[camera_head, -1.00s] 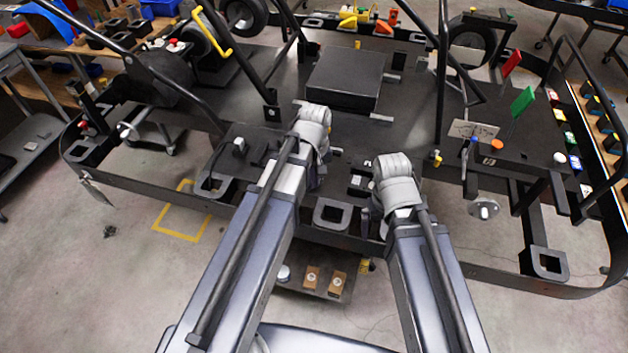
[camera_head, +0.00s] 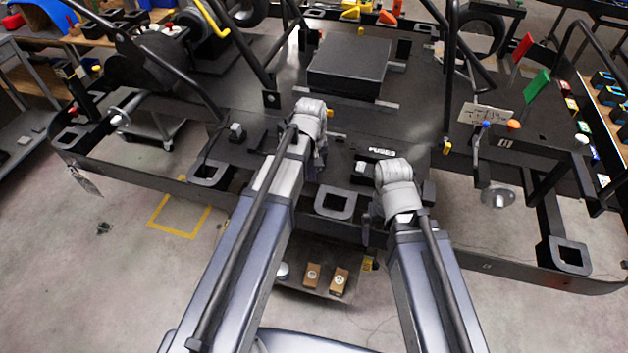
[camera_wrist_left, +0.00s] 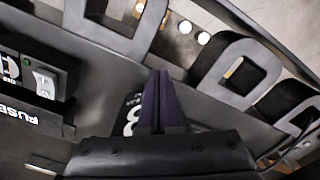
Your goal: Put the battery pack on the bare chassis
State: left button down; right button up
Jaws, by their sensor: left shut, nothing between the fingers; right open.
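A large flat black box (camera_head: 348,66), which may be the battery pack, lies on the dark deck of the kart chassis (camera_head: 420,118) at the upper middle of the head view. No label on it can be read. My left gripper (camera_head: 320,170) is over the near side of the deck, short of the box, its fingers mostly hidden by its own wrist. In the left wrist view my left fingers (camera_wrist_left: 158,100) are shut with nothing between them. My right gripper (camera_head: 371,215) is over the chassis's near edge, open, its fingertips barely visible.
A fuse block (camera_head: 380,153) sits between my wrists; it also shows in the left wrist view (camera_wrist_left: 38,80). Square frame loops (camera_head: 335,203) line the near rail. Black tubes rise beside the box. A low shelf with small boxes (camera_head: 339,281) is below. Red and green flags (camera_head: 537,84) stand right.

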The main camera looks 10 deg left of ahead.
pick_arm(q)
jog(key=shift+w, duration=0.1)
jog(key=w+a, duration=0.2)
jog(key=w, duration=0.1)
dwell(0.3)
jog(key=shift+s+d, duration=0.1)
